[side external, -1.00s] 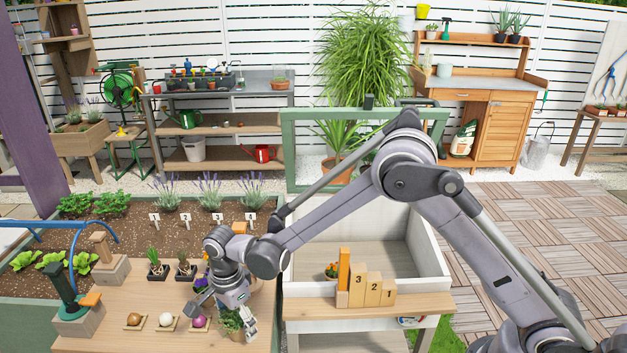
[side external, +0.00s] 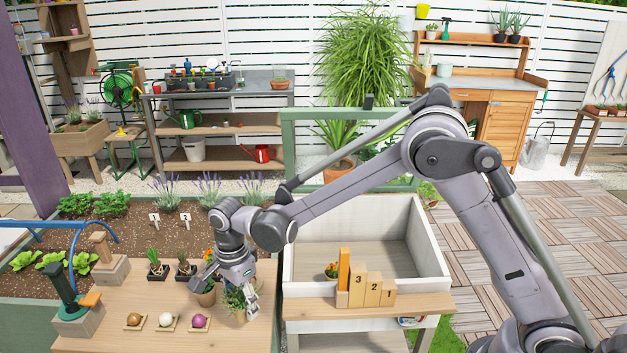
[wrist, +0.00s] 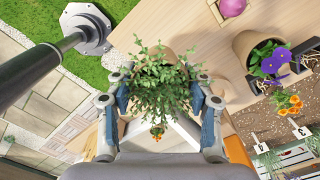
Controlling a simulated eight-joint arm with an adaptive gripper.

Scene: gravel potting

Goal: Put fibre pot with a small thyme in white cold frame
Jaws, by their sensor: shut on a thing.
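The fibre pot with a small thyme (side external: 240,317) is held in my gripper (side external: 240,291), at the right end of the wooden bench in the side view. In the wrist view, the bushy green thyme (wrist: 160,82) sits between the two fingers of my gripper (wrist: 160,92), and its leaves hide most of the pot. Whether the pot's base touches the bench cannot be told. The white cold frame (side external: 431,255) is an open box to the right of my gripper, with its green-framed lid (side external: 290,150) raised behind.
A flower pot (side external: 206,297) stands close left of my gripper. Onions (side external: 200,321) and dark seedling pots (side external: 157,272) share the bench. The frame's rear floor is clear.

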